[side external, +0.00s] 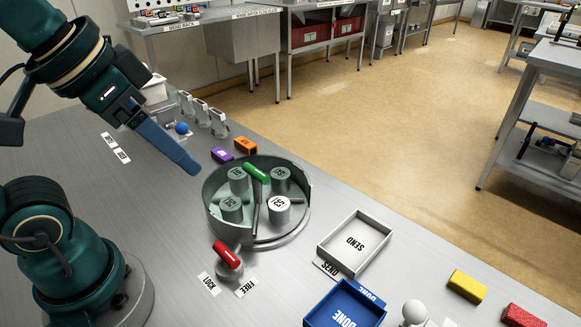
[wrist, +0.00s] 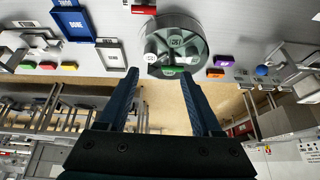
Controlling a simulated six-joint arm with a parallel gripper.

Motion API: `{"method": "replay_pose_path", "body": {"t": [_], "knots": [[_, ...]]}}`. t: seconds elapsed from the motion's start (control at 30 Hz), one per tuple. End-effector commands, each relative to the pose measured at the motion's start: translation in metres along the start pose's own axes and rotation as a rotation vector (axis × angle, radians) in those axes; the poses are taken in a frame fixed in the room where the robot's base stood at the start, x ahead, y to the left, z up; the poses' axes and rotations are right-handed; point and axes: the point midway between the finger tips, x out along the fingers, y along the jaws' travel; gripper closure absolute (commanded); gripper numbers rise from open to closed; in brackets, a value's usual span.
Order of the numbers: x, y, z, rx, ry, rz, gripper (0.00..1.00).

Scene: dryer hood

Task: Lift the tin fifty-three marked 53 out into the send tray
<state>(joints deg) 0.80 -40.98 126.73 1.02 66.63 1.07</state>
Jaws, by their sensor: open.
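The round grey-green dryer hood (side external: 215,205) stands on the bench, with several marked tins inside, separated by dividers. The tin that appears marked 53 (side external: 278,213) is brightly lit at the front right, by a gap in the wall; the other tins look shaded. A pale tin (wrist: 151,58) shows in the wrist view, its mark too small to read surely. A green handle (side external: 256,173) tops the hood. The white send tray (side external: 325,255), marked SEND, is empty to the right. My gripper (side external: 196,170) is open and empty, above and left of the hood; its fingers (wrist: 160,74) are apart.
A red lever (side external: 228,255) stands before the hood between LOCK and FREE labels. A blue DONE tray (side external: 318,309) sits at the front. Purple (side external: 222,155) and orange (side external: 245,145) blocks lie behind the hood. Yellow (side external: 467,286) and red (side external: 523,316) blocks lie right.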

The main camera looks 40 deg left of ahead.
Motion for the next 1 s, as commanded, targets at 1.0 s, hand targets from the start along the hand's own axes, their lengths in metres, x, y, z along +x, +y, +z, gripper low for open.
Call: {"method": "replay_pose_path", "body": {"t": [1.0], "knots": [[0.057,0.035,-0.098,2.074,-0.77,-0.672,0.34]]}}
